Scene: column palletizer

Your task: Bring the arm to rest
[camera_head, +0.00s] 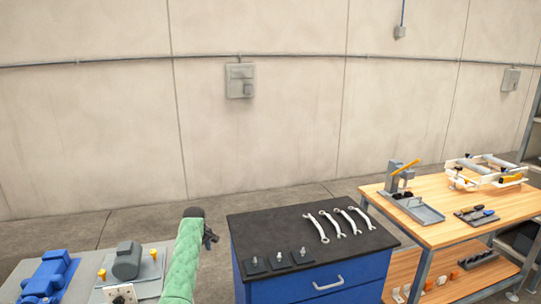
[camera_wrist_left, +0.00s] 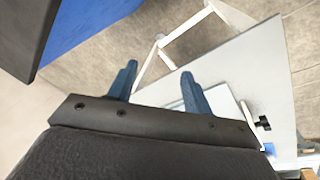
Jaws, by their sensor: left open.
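My left arm (camera_head: 183,262), in a green sleeve, comes up from the bottom of the head view. Its dark left gripper (camera_head: 211,238) is beside the left edge of the blue cabinet, over the gap between it and the grey table. In the left wrist view the two blue fingers of the left gripper (camera_wrist_left: 159,80) stand apart with nothing between them. My right gripper is not in view.
The blue cabinet (camera_head: 318,283) has a black top with several wrenches (camera_head: 339,223) and small black plates. The grey table (camera_head: 160,258) at left holds a blue machine part (camera_head: 50,274) and a grey motor (camera_head: 126,262). A wooden workbench (camera_head: 432,235) stands right.

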